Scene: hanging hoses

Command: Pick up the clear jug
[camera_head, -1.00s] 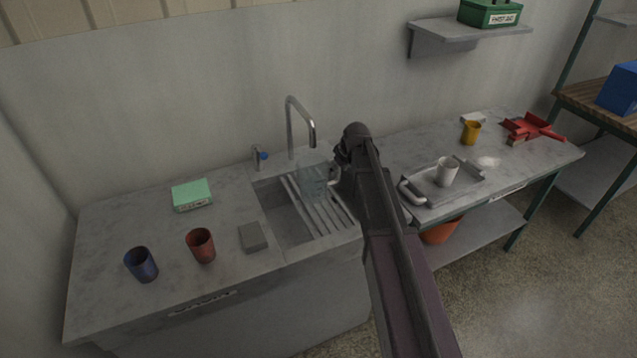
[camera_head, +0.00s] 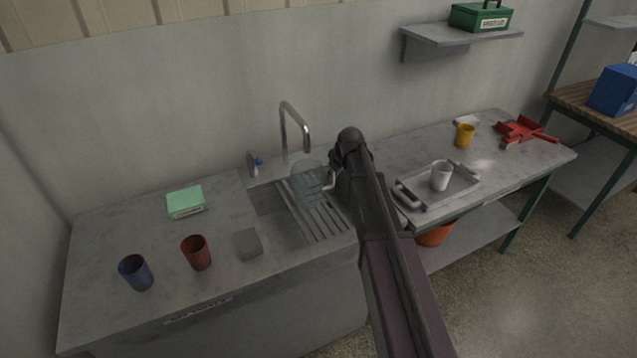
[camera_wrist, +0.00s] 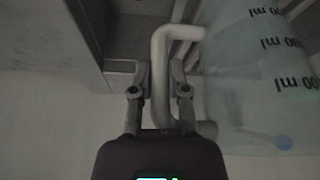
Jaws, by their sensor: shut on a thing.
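The clear jug (camera_head: 308,182) is see-through and sits over the ribbed drainer of the sink, below and in front of the tap. In the wrist view the jug (camera_wrist: 262,75) fills the right side, with dark volume marks on its wall and a pale handle (camera_wrist: 160,70). My gripper (camera_wrist: 158,72) is shut on the jug's handle, one finger on each side of it. In the head view my gripper (camera_head: 334,178) is at the jug's right side, partly hidden by my arm. I cannot tell whether the jug touches the drainer.
The tap (camera_head: 296,125) rises close behind the jug. A red cup (camera_head: 197,253), blue cup (camera_head: 136,272), grey sponge (camera_head: 248,243) and green box (camera_head: 186,202) stand left on the counter. A tray (camera_head: 458,187) with a white mug (camera_head: 440,175) lies right.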

